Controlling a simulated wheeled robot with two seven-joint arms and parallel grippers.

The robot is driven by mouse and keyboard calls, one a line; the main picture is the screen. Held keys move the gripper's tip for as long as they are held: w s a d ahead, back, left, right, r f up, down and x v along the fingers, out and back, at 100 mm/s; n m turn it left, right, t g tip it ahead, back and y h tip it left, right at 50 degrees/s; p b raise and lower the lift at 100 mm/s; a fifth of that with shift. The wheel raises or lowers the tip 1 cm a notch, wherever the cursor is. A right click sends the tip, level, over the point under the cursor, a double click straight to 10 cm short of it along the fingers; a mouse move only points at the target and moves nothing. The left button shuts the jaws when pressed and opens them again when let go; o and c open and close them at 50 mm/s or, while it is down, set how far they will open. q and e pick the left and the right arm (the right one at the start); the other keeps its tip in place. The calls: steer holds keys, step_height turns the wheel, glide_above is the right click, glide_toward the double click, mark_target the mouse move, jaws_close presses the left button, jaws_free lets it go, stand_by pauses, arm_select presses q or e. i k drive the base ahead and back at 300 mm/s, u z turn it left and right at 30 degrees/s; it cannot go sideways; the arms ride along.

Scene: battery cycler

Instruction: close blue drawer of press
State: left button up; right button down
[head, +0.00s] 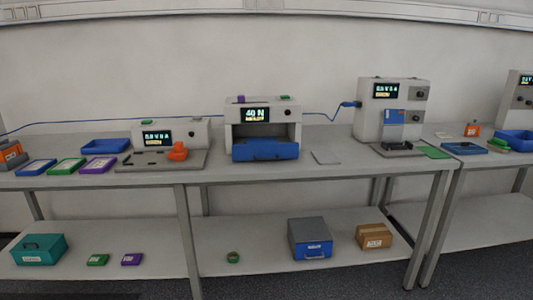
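The press (263,115) is a light grey box with a dark display reading "40 N", in the middle of the bench in the head view. Its blue drawer (265,151) is at the bottom front, below a dark opening. The drawer's front appears to stand out toward the bench's front edge; how far it is out is hard to tell from here. Neither of my grippers shows in the head view.
The bench (330,172) has free room in front of the press. A grey device with an orange part (177,151) stands to its left, a taller grey instrument (393,110) to its right. A thin plate (326,157) lies between. Boxes sit on the lower shelf (270,262).

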mark_target(284, 149)
steer(key=u, duration=0.65)
steer(key=i, duration=1.6)
steer(key=z, duration=0.5)
